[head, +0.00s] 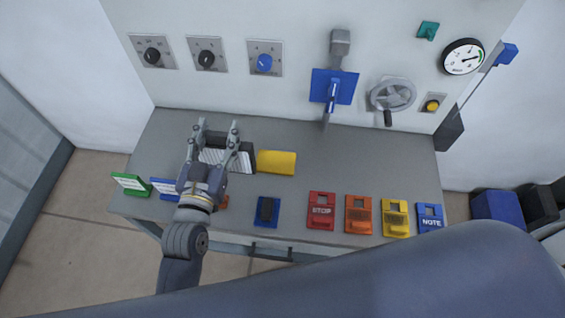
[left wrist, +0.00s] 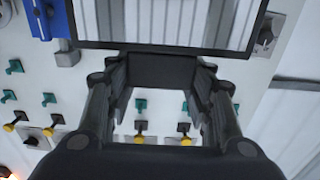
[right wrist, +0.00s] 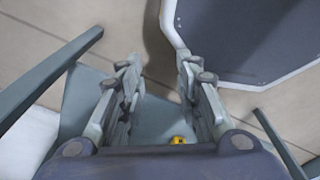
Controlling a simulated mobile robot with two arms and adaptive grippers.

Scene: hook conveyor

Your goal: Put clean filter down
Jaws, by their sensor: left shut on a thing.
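The clean filter, with white pleats in a black frame, is at the left part of the grey table (head: 350,165) in the head view (head: 212,156). My left gripper (head: 217,127) is over it, with its fingers closed on the filter's black part. In the left wrist view the pleated filter (left wrist: 165,20) fills the top, and its black block sits between the fingers (left wrist: 163,72). I cannot tell whether the filter touches the table. My right gripper (right wrist: 158,62) is open and empty in the right wrist view, away from the filter.
A yellow block (head: 276,162) lies just right of the filter. Along the front edge are green (head: 131,184) and blue signs, a dark-topped blue item (head: 267,210), and several coloured tags (head: 321,211). The wall panel carries knobs, a blue lever (head: 333,88) and a handwheel (head: 392,95). The table's middle right is clear.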

